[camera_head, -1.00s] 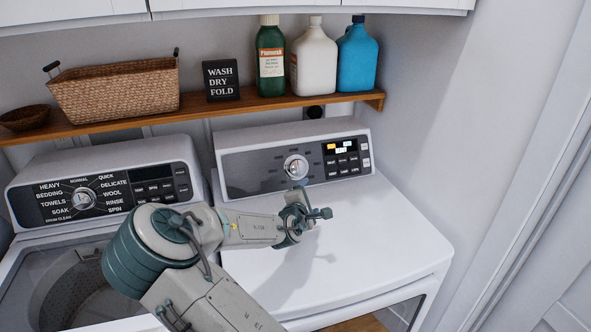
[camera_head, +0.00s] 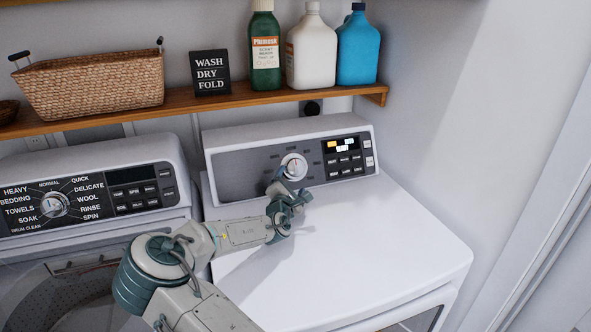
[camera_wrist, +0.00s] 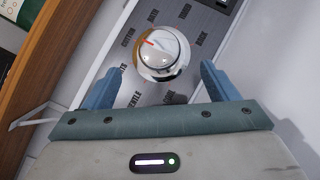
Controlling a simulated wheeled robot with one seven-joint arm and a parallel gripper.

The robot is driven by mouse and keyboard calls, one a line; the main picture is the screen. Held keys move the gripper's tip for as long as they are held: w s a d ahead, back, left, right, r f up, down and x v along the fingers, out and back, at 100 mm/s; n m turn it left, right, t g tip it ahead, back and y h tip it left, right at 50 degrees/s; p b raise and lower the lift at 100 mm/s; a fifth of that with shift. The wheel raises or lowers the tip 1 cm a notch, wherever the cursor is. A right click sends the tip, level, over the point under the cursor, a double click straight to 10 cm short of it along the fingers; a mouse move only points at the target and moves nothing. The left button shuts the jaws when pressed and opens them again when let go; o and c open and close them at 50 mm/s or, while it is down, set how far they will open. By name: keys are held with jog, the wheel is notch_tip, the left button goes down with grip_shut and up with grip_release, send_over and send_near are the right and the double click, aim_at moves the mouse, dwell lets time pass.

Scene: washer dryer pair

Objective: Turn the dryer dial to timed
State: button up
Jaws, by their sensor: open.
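The dryer dial (camera_head: 293,167) is a round silver and white knob on the grey panel of the right-hand machine, the dryer (camera_head: 350,236). In the wrist view the dial (camera_wrist: 161,54) shows a red mark toward its upper left, with labels around it, several too tilted or small to read. My gripper (camera_head: 290,189) is just in front of and below the dial. In the wrist view its blue fingers (camera_wrist: 162,80) are open, one on each side of the dial's lower part, with gaps between fingers and knob. No contact shows.
The washer (camera_head: 90,203) with its own dial (camera_head: 54,205) stands at the left. A wooden shelf (camera_head: 190,101) above holds a basket (camera_head: 95,83), a sign (camera_head: 210,73) and bottles (camera_head: 311,52). The dryer top is clear; a wall closes the right side.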

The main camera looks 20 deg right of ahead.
aim_at(296, 169)
jog(key=p+x, duration=0.1)
jog(key=x, duration=0.6)
jog(key=shift+w+d, duration=0.2)
jog(key=shift+w, duration=0.15)
jog(key=shift+c, duration=0.3)
jog(key=c, duration=0.9)
